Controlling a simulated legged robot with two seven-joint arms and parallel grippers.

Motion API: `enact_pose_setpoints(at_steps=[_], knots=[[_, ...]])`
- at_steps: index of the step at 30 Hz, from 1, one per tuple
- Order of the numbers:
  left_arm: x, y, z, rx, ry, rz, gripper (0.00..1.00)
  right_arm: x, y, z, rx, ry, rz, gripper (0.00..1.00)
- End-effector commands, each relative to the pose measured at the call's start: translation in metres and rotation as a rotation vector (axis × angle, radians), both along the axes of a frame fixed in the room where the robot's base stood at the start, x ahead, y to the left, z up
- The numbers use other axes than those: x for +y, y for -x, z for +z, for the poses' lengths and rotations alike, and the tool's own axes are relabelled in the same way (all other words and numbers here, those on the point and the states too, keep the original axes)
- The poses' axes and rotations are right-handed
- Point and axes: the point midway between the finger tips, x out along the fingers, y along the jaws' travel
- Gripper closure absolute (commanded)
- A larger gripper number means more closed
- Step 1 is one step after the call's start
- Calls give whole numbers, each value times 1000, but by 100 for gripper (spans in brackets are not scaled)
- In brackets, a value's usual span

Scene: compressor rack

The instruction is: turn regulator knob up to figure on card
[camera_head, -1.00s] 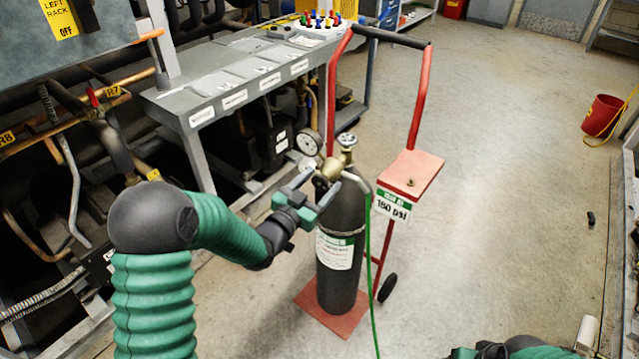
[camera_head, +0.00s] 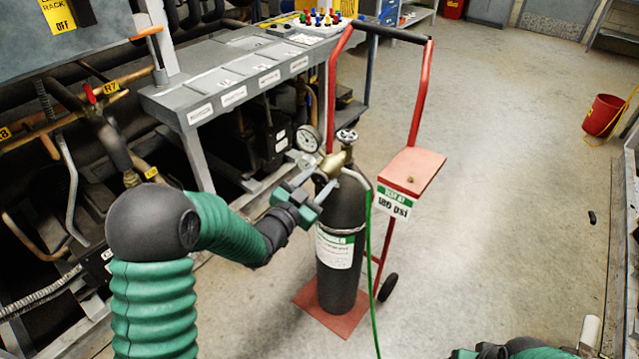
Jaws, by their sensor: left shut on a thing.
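The dark gas cylinder (camera_head: 342,225) stands upright on a red hand truck. A brass regulator (camera_head: 336,162) with a round white gauge (camera_head: 308,138) sits at its top; I cannot read the gauge needle. My left gripper (camera_head: 316,182) is at the regulator's front, shut on the dark regulator knob (camera_head: 320,177), which its fingers mostly hide. A card (camera_head: 393,203) with a green top strip hangs from the red shelf; it seems to read 180 psi, though the digits are blurred. Part of my right arm, perhaps with its gripper (camera_head: 478,352), shows at the bottom edge.
The red hand truck (camera_head: 420,95) stands behind the cylinder, with a green hose (camera_head: 369,250) hanging in front. A grey labelled bench (camera_head: 215,85) and pipework are at left. A red bucket (camera_head: 603,113) stands far right. The floor to the right is mostly clear.

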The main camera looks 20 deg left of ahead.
Motion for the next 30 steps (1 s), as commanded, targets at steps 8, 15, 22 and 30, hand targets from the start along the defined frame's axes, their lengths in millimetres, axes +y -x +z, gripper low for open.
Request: enact_pose_setpoints(at_steps=[8,15,22,30], knots=[[0,0,-4,-65,-243,-1,98,0,0,-28,0,0,0,29],[0,0,-5,-122,-462,0,98,0,0,-50,0,0,0,29],[-1,0,-5,-170,-656,-2,98,0,0,-69,0,0,0,29],[-1,0,-4,-211,-819,-3,98,0,0,-85,0,0,0,29]])
